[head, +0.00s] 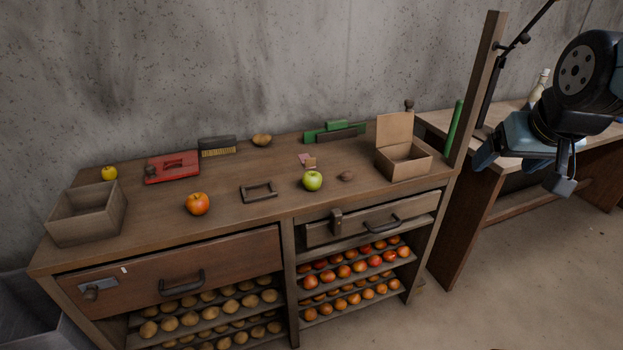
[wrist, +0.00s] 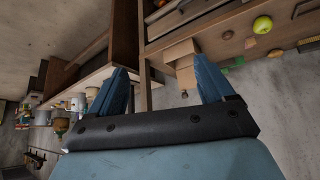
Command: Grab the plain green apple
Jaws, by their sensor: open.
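A plain green apple (head: 312,181) sits on the wooden workbench (head: 150,220), near its front edge and right of the middle. It also shows in the wrist view (wrist: 262,25) at the upper right. My gripper (head: 524,176) is at the right in the head view, in the air beyond the right end of the bench and well apart from the apple. In the wrist view its two blue fingers (wrist: 165,85) stand wide apart with nothing held between them.
A small brown lump (head: 346,176) lies right of the apple, and an open cardboard box (head: 405,165) stands further right. A wooden post (head: 478,90) rises at the bench's right end.

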